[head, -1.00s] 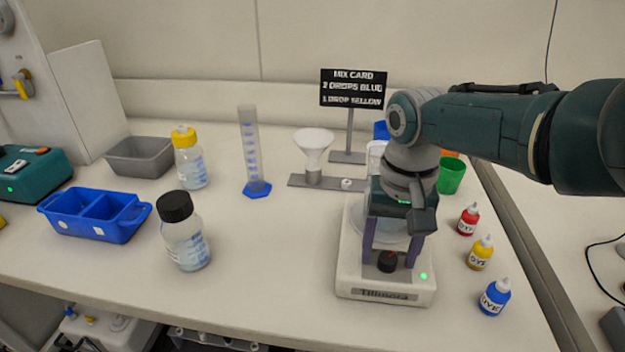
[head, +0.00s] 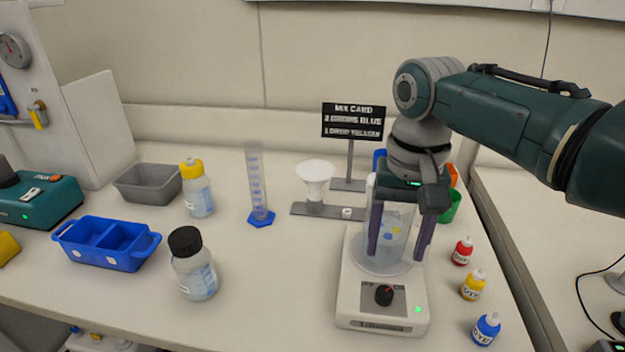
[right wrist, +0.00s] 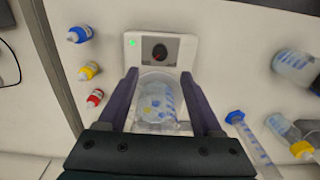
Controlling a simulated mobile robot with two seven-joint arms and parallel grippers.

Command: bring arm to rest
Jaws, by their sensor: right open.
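My right gripper (head: 397,258) is open above the white stirrer (head: 383,318), its two purple fingers pointing down. A clear beaker (head: 396,225) with blue marks and some blue and yellow in it stands on the stirrer plate. It shows between the spread fingers in both views. In the right wrist view the gripper (right wrist: 160,73) has gaps between its fingers and the beaker (right wrist: 158,103); I cannot tell how far the tips are above the plate. The stirrer's green light is on. My left gripper is not in view.
Red (head: 462,252), yellow (head: 473,286) and blue (head: 487,328) dye bottles stand right of the stirrer. A green cup (head: 450,207), mix card (head: 353,121), funnel (head: 315,175) and cylinder (head: 257,190) stand behind. Bottles and a blue tray (head: 108,262) are left. Bench front-centre is clear.

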